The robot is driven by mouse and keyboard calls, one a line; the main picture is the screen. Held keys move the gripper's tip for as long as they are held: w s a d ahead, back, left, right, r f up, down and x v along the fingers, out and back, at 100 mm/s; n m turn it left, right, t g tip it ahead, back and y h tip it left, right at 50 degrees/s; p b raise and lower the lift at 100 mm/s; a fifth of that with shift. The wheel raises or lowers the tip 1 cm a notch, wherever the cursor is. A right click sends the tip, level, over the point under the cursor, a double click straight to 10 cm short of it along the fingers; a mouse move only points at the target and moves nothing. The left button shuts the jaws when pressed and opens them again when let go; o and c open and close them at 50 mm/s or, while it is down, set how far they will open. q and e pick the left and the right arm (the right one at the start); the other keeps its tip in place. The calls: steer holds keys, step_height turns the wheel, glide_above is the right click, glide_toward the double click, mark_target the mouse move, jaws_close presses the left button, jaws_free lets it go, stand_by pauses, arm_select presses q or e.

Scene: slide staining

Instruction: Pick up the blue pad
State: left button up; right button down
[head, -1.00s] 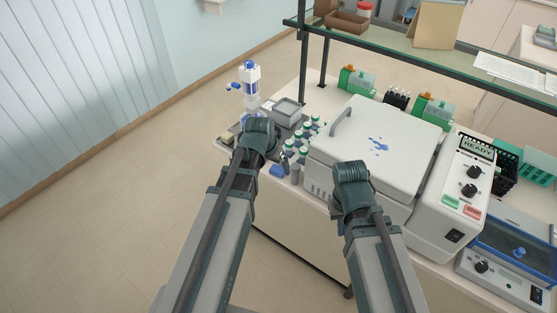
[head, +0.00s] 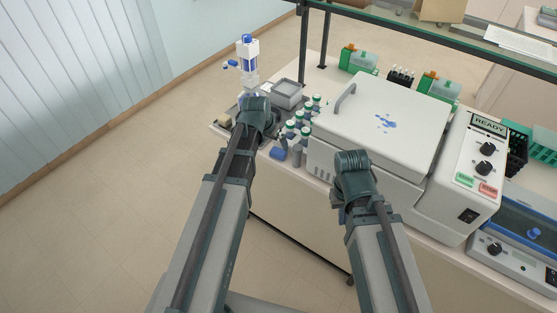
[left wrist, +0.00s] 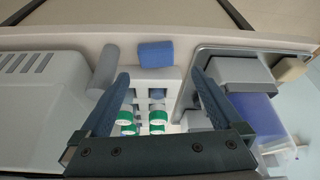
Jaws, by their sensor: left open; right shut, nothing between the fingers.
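The blue pad (head: 278,153) is a small blue block at the bench's front edge, left of the large white machine. It also shows in the left wrist view (left wrist: 155,53), near the bench edge. My left gripper (left wrist: 160,74) is open and empty. In that view the pad lies beyond the fingertips, roughly centred between them and apart from them. In the head view my left wrist hides the left fingers. My right gripper (head: 340,200) is shut and empty in front of the white machine, its fingers mostly hidden.
A grey tray (left wrist: 240,45) and a white-and-blue dispenser (head: 249,62) are nearby. The white machine (head: 385,125) blocks the right.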

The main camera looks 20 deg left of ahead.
mark_target(279, 151)
arm_select(q)
steer(key=shift+b+x, duration=0.45)
steer(key=shift+x, duration=0.65)
arm_select(e)
steer(key=shift+f, duration=1)
arm_select(q)
steer(key=shift+f, duration=0.1)
arm_select(e)
steer(key=shift+f, duration=0.15)
arm_select(q)
steer(key=b+x, duration=0.5)
steer(key=shift+d, duration=0.3)
arm_select(e)
step_height(279, 151, down, 4)
steer(key=shift+f, duration=0.2)
arm_select(q)
steer(key=shift+c, duration=0.2)
steer(key=c, duration=1.2)
